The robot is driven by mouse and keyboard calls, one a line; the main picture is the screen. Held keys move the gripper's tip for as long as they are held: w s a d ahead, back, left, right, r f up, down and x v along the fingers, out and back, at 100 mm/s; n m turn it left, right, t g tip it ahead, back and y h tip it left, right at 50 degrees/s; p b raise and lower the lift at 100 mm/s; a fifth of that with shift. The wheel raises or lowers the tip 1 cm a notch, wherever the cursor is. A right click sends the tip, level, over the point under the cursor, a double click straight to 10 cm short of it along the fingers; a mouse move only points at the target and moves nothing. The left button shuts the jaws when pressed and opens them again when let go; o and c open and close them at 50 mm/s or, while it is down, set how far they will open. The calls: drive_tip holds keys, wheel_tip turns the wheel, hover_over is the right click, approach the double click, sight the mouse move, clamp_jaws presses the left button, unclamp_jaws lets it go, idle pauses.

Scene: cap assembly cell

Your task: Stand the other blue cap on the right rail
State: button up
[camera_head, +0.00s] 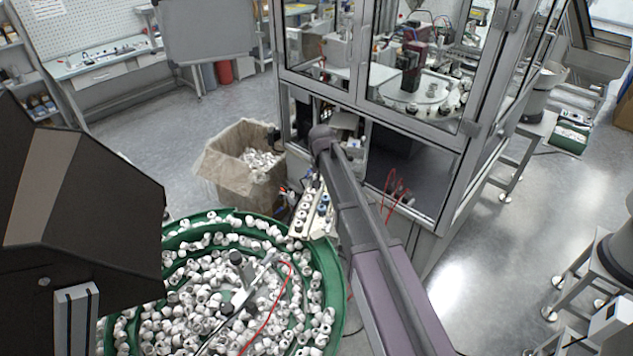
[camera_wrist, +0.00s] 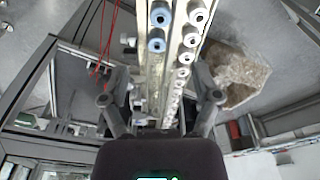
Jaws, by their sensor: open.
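In the wrist view two light blue caps sit on the left-hand rail (camera_wrist: 154,72): an upper blue cap (camera_wrist: 160,14) near the top edge and a lower blue cap (camera_wrist: 156,45) just below it. In the head view small blue spots (camera_head: 323,209) show on the right-hand rail, beside a row of white caps (camera_head: 304,208). My gripper (camera_wrist: 160,98) is open in the wrist view, its fingers apart on either side of the rails, with no cap between the tips. In the head view the gripper is hard to make out behind my arm.
A row of white caps (camera_wrist: 190,40) fills the neighbouring rail. A green bowl feeder (camera_head: 335,262) full of white caps stands by the rails. A lined bin (camera_head: 222,178) is left of them, and a glazed machine frame (camera_head: 455,140) stands close behind. Red cables (camera_wrist: 107,45) hang beside.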

drive_tip(key=s+d+g, duration=0.1)
drive_tip(key=s+d, duration=2)
drive_tip(key=s, duration=0.3)
drive_tip(key=shift+s+d+n, duration=0.2)
drive_tip(key=shift+s+n, duration=0.1)
drive_tip(key=shift+f, duration=0.2)
wheel_tip(320, 180, down, 22)
drive_tip(key=b, duration=2.2)
drive_tip(key=shift+a+r, duration=0.1)
